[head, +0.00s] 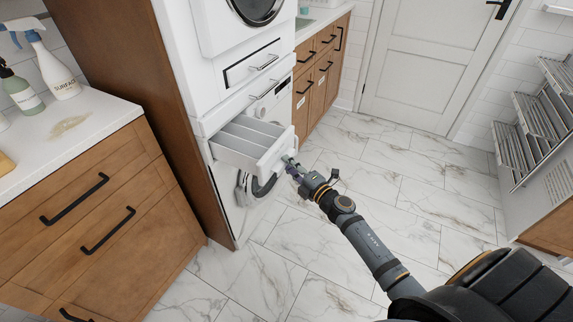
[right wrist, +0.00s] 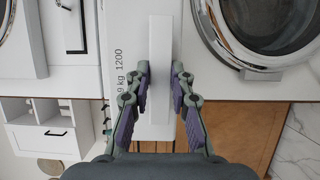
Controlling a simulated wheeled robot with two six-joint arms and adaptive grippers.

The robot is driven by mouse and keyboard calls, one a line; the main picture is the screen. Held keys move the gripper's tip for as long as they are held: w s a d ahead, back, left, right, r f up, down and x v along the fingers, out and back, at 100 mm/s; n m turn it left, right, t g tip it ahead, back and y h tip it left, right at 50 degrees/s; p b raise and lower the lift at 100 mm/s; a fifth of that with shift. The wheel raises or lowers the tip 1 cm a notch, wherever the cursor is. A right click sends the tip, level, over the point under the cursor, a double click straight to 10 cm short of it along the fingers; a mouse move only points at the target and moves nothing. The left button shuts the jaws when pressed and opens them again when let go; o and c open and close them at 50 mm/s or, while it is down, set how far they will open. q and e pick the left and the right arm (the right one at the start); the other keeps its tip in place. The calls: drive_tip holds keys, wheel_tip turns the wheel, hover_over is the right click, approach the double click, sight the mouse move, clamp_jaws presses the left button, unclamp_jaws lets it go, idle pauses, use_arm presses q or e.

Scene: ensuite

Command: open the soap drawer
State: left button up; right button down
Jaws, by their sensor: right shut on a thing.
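The white soap drawer (head: 238,152) stands pulled out of the washing machine (head: 233,211), with its long compartments showing from above in the head view. My right gripper (head: 290,161) is at the drawer's front and shut on it. In the right wrist view, the fingers of the right gripper (right wrist: 161,84) are on either side of the white front of the soap drawer (right wrist: 160,45). The washer's panel beside it reads "9 kg 1200". My left gripper is not in view.
A white dryer (head: 207,22) is stacked above the washer. A wooden cabinet (head: 105,215) with a counter holding spray bottles (head: 57,70) is at the left. A slatted rack (head: 535,125) stands at the right. The marble-tiled floor (head: 400,165) is open in the middle.

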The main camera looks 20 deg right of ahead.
drive_tip(key=shift+s+f, duration=0.15)
drive_tip(key=shift+f, duration=0.2)
drive_tip(key=c, duration=1.3)
unclamp_jaws()
drive_tip(key=shift+o, duration=0.4)
drive_tip(key=shift+r, duration=0.15)
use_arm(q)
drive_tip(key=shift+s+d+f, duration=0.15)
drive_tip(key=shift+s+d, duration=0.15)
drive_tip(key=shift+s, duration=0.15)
use_arm(e)
drive_tip(key=v, duration=1.1)
drive_tip(key=shift+s, duration=0.35)
drive_tip(key=shift+d, duration=0.15)
